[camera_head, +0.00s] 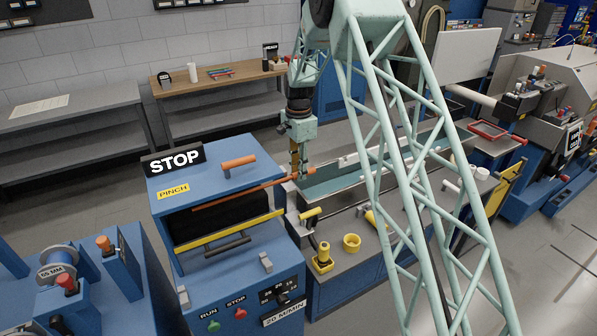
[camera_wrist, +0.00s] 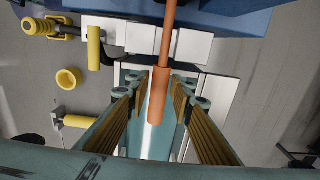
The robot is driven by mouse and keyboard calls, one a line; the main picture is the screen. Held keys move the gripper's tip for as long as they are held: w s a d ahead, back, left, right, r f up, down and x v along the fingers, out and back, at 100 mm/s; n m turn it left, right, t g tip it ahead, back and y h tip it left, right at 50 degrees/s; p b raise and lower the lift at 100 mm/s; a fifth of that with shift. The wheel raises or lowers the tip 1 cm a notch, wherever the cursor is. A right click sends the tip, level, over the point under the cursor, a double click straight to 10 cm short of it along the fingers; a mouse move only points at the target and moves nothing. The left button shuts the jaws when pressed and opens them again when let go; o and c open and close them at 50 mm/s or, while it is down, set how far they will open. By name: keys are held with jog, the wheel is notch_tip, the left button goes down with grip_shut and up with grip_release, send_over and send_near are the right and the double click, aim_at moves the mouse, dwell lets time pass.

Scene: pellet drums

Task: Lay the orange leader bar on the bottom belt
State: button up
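The orange leader bar (camera_head: 240,193) is a thin rod with a thicker handle at its right end. It lies across the dark opening of the blue machine (camera_head: 240,268) labelled PINCH, and its handle sticks out to the right. In the wrist view the handle (camera_wrist: 158,95) lies between the two ribbed pads of my gripper (camera_wrist: 160,90), with a visible gap on each side. My gripper (camera_head: 296,172) points down at the handle and is open around it. A black belt surface (camera_head: 232,222) shows in the opening above a yellow bar; the upper and lower belts cannot be told apart clearly.
A teal trough (camera_head: 345,178) runs right from the machine, beneath my gripper. Yellow clamps, a yellow ring (camera_head: 351,242) and a yellow-handled tool (camera_head: 323,258) are on the bench in front. An orange handle (camera_head: 239,162) stands on the machine top. A wooden table (camera_head: 225,82) is behind.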

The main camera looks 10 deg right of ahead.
jog(key=o, duration=0.3)
jog(key=shift+r, duration=0.1)
notch_tip(320, 180, up, 12)
dwell(0.9)
dwell(0.3)
